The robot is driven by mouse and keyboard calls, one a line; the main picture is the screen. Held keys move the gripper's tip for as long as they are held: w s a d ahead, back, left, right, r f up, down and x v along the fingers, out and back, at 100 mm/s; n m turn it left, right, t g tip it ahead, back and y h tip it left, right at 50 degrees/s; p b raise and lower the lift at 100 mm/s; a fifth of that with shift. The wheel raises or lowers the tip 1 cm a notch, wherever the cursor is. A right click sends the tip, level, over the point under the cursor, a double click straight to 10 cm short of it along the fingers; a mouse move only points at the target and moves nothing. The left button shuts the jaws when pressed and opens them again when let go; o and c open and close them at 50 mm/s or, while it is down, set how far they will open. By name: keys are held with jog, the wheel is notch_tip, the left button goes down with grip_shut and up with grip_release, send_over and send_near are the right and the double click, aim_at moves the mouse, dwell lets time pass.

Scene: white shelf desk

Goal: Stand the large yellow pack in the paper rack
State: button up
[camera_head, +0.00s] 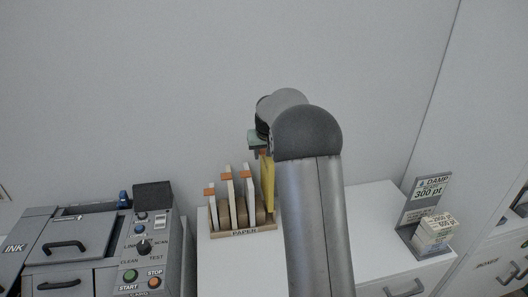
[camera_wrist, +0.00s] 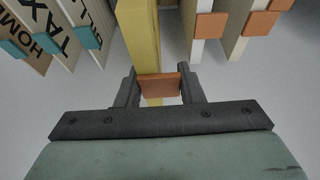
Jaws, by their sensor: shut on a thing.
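The large yellow pack (camera_head: 267,184) hangs upright at the right end of the wooden paper rack (camera_head: 244,233), beside the white packs. My arm partly covers it, and I cannot tell whether its lower edge touches the rack floor. In the wrist view the yellow pack (camera_wrist: 139,38) runs away from the fingers. My gripper (camera_wrist: 158,87) is shut on the orange tab at its top. In the head view my gripper (camera_head: 263,150) is mostly hidden behind my arm.
White packs with orange tabs (camera_head: 228,192) stand in the rack. Files marked HOME, TAX (camera_wrist: 50,38) and another word stand on the other side in the wrist view. A grey control panel (camera_head: 148,248) is left; a DAMP stand (camera_head: 422,215) holds boxes at right.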

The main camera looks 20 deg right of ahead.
aim_at(264, 172)
jog(key=shift+f+b, duration=2.7)
jog(key=shift+f, duration=1.35)
jog(key=o, duration=1)
jog(key=b+v, duration=0.1)
jog(key=v, duration=1.6)
jog(key=shift+s+r, duration=0.1)
jog(key=shift+r, duration=0.1)
jog(key=shift+a, duration=0.1)
